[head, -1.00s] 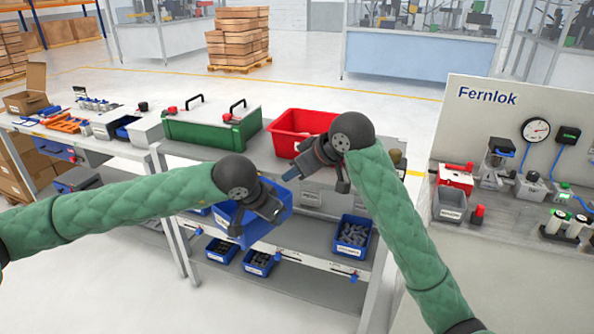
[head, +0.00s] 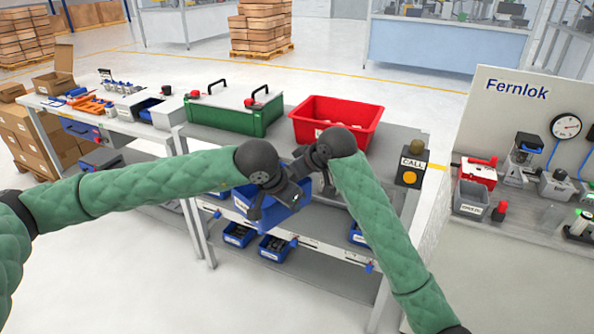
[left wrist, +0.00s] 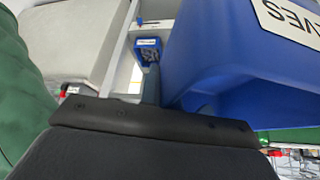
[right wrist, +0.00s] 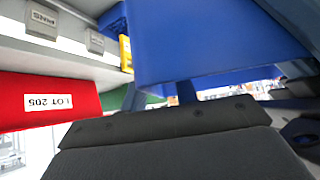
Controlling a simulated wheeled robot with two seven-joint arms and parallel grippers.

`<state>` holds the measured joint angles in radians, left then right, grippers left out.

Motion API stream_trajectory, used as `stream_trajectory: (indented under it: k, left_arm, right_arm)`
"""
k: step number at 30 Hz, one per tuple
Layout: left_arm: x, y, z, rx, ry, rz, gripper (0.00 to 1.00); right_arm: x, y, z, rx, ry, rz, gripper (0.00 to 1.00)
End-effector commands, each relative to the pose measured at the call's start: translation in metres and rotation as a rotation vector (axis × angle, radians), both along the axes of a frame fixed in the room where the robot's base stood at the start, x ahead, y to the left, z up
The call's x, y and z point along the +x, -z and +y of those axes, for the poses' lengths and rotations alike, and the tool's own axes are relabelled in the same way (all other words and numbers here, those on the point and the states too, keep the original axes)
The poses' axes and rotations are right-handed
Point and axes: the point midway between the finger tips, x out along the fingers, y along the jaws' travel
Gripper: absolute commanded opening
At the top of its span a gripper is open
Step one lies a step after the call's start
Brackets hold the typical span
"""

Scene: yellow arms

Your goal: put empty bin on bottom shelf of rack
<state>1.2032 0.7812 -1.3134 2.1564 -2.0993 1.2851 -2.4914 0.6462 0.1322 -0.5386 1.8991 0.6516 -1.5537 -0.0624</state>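A blue bin (head: 270,211) is tilted in front of the rack in the head view, partly covered by my grippers. It fills the right of the left wrist view (left wrist: 225,75), with a white label, and the top of the right wrist view (right wrist: 215,40). My left gripper (head: 268,200) is at its near rim and appears shut on its wall. My right gripper (head: 305,168) is at its far upper side, close to the left one; its fingertips are hidden. The bin's inside is mostly hidden. The rack's bottom shelf (head: 310,278) holds several blue bins (head: 272,248).
A red bin (head: 362,133), a green case (head: 230,122) and a yellow-black call box (head: 411,163) stand on the rack's top. A side bench with a grey bin (head: 470,197) is at right. Bare bottom shelf shows right of the small bins.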

Motion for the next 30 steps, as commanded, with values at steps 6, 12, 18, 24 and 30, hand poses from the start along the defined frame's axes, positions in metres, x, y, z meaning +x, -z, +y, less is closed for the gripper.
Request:
stream_trajectory:
  k: [6,12,18,24,30]
  left_arm:
    - [0.0001,-0.0003,0.0,0.0,0.0,0.0,0.0]
    - [0.0001,-0.0003,0.0,-0.001,0.0,-0.001,0.0]
    - [0.0007,-0.0004,0.0001,0.0,0.0,-0.001,0.0]
    - [0.0006,-0.0003,0.0001,0.0,0.0,-0.001,0.3]
    - [0.0002,-0.0003,0.0001,0.0,0.0,0.0,0.3]
  right_arm:
    - [0.0007,0.0012,0.0008,0.0,0.0,0.0,0.29]
    - [0.0005,0.001,0.0008,0.0,0.0,0.0,0.06]
    - [-0.0003,0.0007,0.0019,0.0,-0.003,0.0,0.0]
    - [-0.0002,0.0004,0.0016,0.001,-0.001,-0.001,0.0]
    - [0.0003,0.0005,0.0011,0.0,-0.001,-0.001,0.0]
